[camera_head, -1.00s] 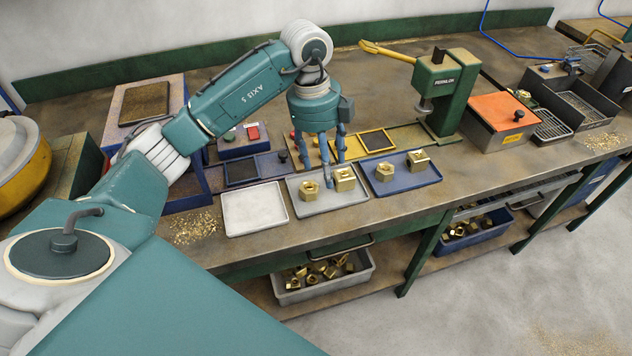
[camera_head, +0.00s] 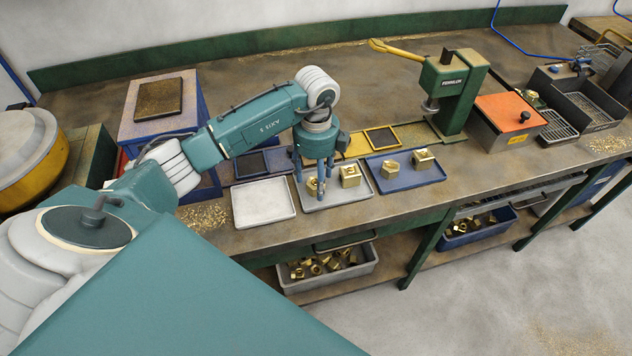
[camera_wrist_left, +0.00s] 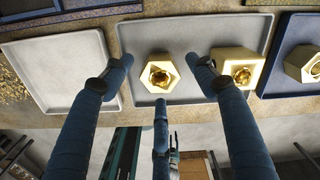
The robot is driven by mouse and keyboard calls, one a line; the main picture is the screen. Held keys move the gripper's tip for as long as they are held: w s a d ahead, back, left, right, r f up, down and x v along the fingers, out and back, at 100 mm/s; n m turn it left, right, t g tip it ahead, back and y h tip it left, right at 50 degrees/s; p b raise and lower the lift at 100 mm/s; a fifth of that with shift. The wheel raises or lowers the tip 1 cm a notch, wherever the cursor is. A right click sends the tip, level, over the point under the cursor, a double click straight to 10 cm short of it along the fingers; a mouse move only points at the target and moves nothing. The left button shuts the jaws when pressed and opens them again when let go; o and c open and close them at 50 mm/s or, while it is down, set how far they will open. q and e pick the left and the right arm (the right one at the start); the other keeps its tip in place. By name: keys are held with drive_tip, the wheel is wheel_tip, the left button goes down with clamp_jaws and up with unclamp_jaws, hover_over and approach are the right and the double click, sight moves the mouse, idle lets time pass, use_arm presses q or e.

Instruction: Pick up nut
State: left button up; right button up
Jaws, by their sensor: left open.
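A brass hex nut (camera_wrist_left: 158,73) sits in the grey tray (camera_wrist_left: 190,32) in the left wrist view. In the head view the nut (camera_head: 312,187) is partly hidden behind my fingers. My left gripper (camera_head: 314,184) points down over it, open, with fingers spread around the nut. In the wrist view the gripper (camera_wrist_left: 160,82) has one finger on each side and one in front, and I cannot tell whether any touches. A squarer brass piece (camera_head: 349,175) with a hole stands in the same tray, close to the right finger (camera_wrist_left: 238,66). My right gripper is not in view.
An empty white tray (camera_head: 264,219) lies left of the grey tray. A blue tray (camera_head: 405,180) with two brass pieces lies right. Bins of brass parts (camera_head: 330,282) sit on the lower shelf.

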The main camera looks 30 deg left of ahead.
use_arm(q)
drive_tip(key=shift+f, duration=0.15)
drive_tip(key=shift+c, duration=0.5)
drive_tip(key=c, duration=1.3)
clamp_jaws()
